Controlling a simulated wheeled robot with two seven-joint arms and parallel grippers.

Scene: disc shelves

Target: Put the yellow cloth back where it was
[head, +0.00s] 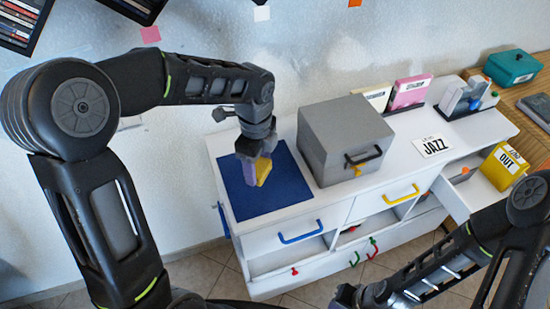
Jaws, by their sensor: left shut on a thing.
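My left gripper (256,170) points down over the dark blue mat (236,203) at the left end of the white cabinet. It is shut on the yellow cloth (264,169), a small yellow patch beside the fingers. A purple-grey piece (248,172) shows at its other side; I cannot tell if it is a finger or another thing. I cannot tell whether the cloth touches the mat. My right gripper (348,297) is at the bottom edge, in front of the cabinet and partly cut off; its jaws are unclear.
A grey box (338,125) with a dark handle stands right of the mat. A JAZZ card (433,146), a pink case (410,92) and a holder (463,98) are farther right. A yellow OUT box (502,168) sits at an open right drawer. A teal box (511,67) stands on the wooden table.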

